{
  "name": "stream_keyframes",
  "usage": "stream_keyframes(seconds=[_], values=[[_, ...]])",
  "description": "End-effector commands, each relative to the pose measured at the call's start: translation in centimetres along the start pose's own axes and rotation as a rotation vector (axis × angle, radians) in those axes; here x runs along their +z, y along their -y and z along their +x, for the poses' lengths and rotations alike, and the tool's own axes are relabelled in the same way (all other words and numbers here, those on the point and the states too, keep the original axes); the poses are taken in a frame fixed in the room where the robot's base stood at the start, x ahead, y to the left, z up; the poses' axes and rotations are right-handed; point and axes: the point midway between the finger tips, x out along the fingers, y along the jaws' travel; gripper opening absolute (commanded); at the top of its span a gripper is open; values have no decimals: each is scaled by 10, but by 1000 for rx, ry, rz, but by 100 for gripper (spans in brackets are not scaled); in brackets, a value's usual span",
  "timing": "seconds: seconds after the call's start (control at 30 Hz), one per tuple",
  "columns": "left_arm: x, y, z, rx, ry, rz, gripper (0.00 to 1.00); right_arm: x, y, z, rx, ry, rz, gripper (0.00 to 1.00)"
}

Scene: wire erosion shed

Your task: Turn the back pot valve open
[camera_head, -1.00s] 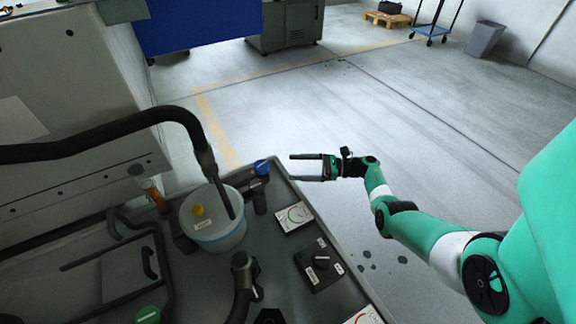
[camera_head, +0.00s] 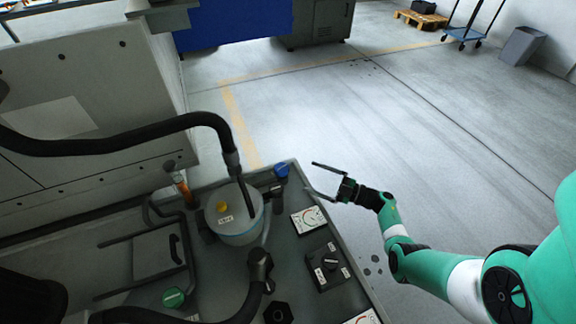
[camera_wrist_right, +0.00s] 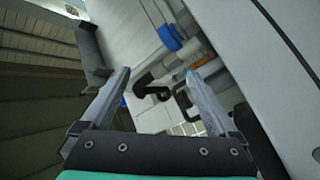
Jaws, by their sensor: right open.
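A small valve with a blue knob (camera_head: 281,170) stands at the back right corner of the dark bench, beside a whitish pot (camera_head: 238,231) with a yellow cap (camera_head: 222,207). I take it as the back pot valve. Its turned position is too small to read. My right gripper (camera_head: 309,176) is open and empty, just right of the blue knob and apart from it, with its fingers pointing left. In the right wrist view, the open fingers (camera_wrist_right: 158,72) frame part of the bench, with blue parts (camera_wrist_right: 168,36) beyond them. My left gripper is out of sight.
A black hose (camera_head: 120,147) arches down to the pot. Gauge cards (camera_head: 308,219) and a dark switch box (camera_head: 328,268) lie along the bench's right side. A green knob (camera_head: 173,297) is at the front. Open floor lies right of the bench.

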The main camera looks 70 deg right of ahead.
Motion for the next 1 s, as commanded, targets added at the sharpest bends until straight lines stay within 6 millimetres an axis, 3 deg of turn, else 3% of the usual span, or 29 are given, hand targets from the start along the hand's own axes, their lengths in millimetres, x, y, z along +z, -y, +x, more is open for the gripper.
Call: stream_keyframes(seconds=[0.1,0.3,0.5,0.63,1.0], values=[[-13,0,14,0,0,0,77,-2,2,-7,3,72,366,94],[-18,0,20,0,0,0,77,4,9,-15,28,147,716,94],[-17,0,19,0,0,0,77,7,11,-15,32,156,761,94],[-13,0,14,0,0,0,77,10,13,-3,29,154,759,94],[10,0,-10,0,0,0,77,22,17,74,28,152,756,94]])
